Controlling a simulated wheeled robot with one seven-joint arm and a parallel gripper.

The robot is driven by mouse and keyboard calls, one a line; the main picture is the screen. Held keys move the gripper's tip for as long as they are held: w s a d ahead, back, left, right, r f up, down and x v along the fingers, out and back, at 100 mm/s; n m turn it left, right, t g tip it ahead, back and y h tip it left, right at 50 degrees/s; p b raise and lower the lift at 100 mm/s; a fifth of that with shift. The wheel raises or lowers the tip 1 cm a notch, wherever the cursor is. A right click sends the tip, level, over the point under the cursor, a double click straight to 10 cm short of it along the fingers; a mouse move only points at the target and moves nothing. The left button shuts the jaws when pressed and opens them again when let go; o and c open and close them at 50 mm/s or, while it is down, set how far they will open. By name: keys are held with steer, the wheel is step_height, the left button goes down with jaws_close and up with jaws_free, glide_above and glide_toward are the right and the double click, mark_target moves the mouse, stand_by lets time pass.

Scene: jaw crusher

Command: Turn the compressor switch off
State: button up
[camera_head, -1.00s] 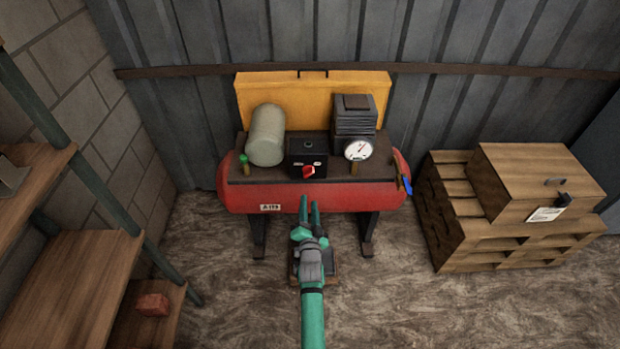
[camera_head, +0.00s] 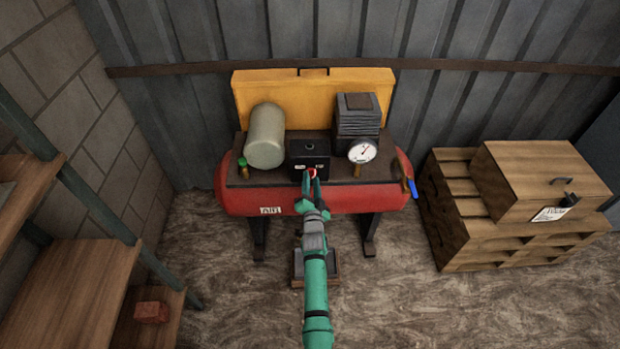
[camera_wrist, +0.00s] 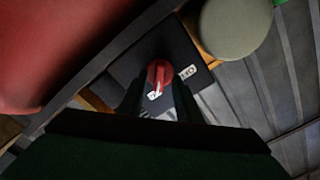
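The red compressor (camera_head: 350,198) stands against the metal wall. Its black switch box (camera_head: 310,152) sits on top at the front, with a red rotary knob (camera_head: 313,173) on its face. In the wrist view the red knob (camera_wrist: 160,73) lies between the two dark fingertips, with a white pointer mark on it and a white label (camera_wrist: 187,72) beside it. My gripper (camera_head: 312,182) is at the knob, its fingers on either side of it. My gripper also shows in the wrist view (camera_wrist: 158,95). I cannot tell whether the fingers touch the knob.
A grey-green cylinder (camera_head: 265,137) and a pressure gauge (camera_head: 362,151) flank the switch box. A blue-handled valve (camera_head: 411,187) is at the tank's right end. Wooden pallets with a box (camera_head: 540,180) stand right; wooden shelves (camera_head: 75,290) stand left.

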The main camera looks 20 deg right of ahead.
steer(key=shift+d, duration=0.1)
steer(key=shift+w, duration=0.1)
steer(key=c, duration=0.7)
jaws_close()
